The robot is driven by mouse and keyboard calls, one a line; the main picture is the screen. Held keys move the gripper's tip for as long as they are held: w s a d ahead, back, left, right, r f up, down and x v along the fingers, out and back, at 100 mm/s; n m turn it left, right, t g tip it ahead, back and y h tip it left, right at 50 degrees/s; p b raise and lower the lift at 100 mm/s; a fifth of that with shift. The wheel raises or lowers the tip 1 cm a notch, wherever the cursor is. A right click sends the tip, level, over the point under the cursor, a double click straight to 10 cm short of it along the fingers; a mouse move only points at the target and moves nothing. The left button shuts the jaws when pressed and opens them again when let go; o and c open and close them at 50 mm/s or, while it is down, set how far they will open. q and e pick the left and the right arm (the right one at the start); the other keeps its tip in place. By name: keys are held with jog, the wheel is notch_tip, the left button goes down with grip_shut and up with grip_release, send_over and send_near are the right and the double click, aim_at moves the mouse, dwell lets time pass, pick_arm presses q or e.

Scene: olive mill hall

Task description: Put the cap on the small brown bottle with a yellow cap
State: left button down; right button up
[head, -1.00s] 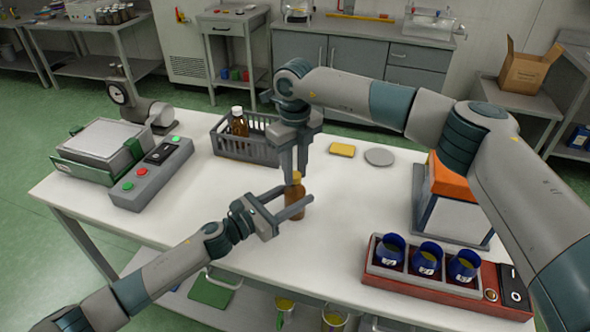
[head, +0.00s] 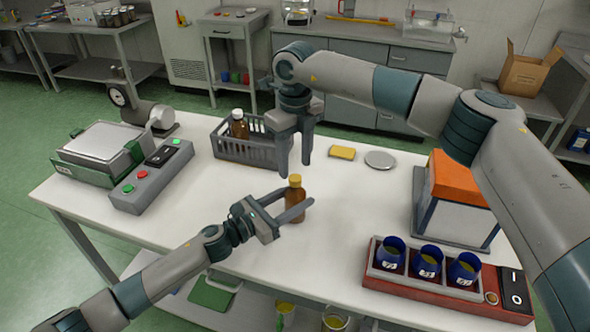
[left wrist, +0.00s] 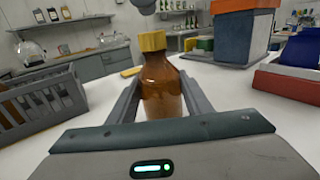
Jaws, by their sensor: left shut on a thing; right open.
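The small brown bottle (head: 295,204) stands upright on the white table, with the yellow cap (head: 295,181) sitting on its top. My left gripper (head: 291,204) is shut on the bottle's body from the left. In the left wrist view the brown bottle (left wrist: 161,88) is between the two fingers, and the yellow cap (left wrist: 152,41) sits on its neck, looking slightly tilted. My right gripper (head: 294,168) is open and empty, pointing down, above and behind the bottle, apart from the cap.
A grey crate (head: 245,151) with a white-capped brown bottle (head: 239,126) stands behind. A yellow sponge (head: 342,152) and a grey disc (head: 380,160) lie to the right. A red rack (head: 420,285) with blue cups is front right. A scale (head: 101,149) and control box (head: 152,176) stand left.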

notch_tip(320, 180, up, 8)
dwell(0.4)
pick_arm(q)
jog(key=c, duration=0.8)
grip_release()
jog(key=shift+c, duration=0.2)
jog(key=b+v, duration=0.5)
jog(key=v, duration=1.1)
jog(key=shift+s+a+f, duration=0.1)
jog(key=shift+s+f, duration=0.05)
jog(key=shift+f, duration=0.05)
pick_arm(e)
notch_tip(320, 180, down, 5)
pick_arm(q)
jog(key=shift+s+a, duration=0.3)
jog(key=shift+a, duration=0.1)
pick_arm(e)
jog(key=shift+f, duration=0.1)
pick_arm(q)
jog(key=shift+r, duration=0.15)
